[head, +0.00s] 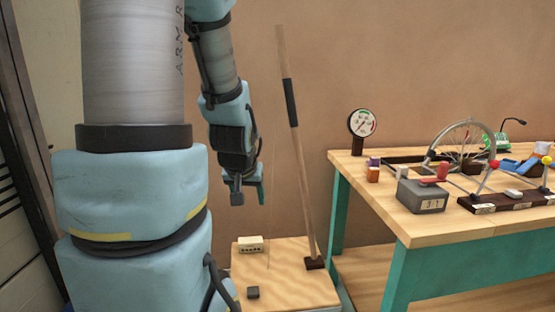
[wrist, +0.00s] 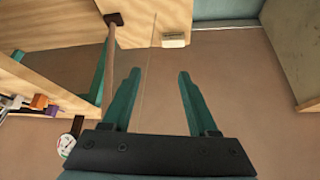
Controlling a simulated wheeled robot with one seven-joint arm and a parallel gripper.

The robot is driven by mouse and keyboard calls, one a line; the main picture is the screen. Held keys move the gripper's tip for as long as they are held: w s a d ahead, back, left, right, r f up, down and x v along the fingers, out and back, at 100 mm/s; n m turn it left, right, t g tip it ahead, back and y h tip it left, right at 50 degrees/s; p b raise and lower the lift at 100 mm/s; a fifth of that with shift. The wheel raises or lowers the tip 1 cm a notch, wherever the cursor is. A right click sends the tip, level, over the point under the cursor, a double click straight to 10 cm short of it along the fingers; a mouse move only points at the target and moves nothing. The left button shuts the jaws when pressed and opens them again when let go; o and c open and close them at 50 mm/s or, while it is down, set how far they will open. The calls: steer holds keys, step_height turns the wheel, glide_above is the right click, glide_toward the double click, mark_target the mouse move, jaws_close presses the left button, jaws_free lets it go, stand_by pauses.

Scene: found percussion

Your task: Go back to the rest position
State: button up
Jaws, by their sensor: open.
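My gripper (head: 250,195) hangs from my arm over the wooden platform in the head view, to the left of a leaning pole. In the wrist view its two teal fingers (wrist: 158,78) stand apart, with nothing solid between them. The pole (head: 301,165) has a black grip and a dark foot on the platform. It shows left of the fingers in the wrist view (wrist: 109,62). A thin string (wrist: 147,75) appears between the fingers there. I cannot tell whether it touches them.
The platform (head: 295,285) carries a white box (head: 250,244) and a small dark block (head: 253,292). At right, a teal-legged workbench (head: 440,228) holds a round gauge (head: 362,123), a grey box (head: 422,196) and a wheel (head: 465,128). A wall stands behind.

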steer(key=s+g+p, duration=0.1)
steer(key=s+g, duration=0.4)
steer(key=s, duration=0.5)
step_height(320, 180, up, 11)
steer(key=p, duration=1.2)
steer(key=shift+d+f, duration=0.1)
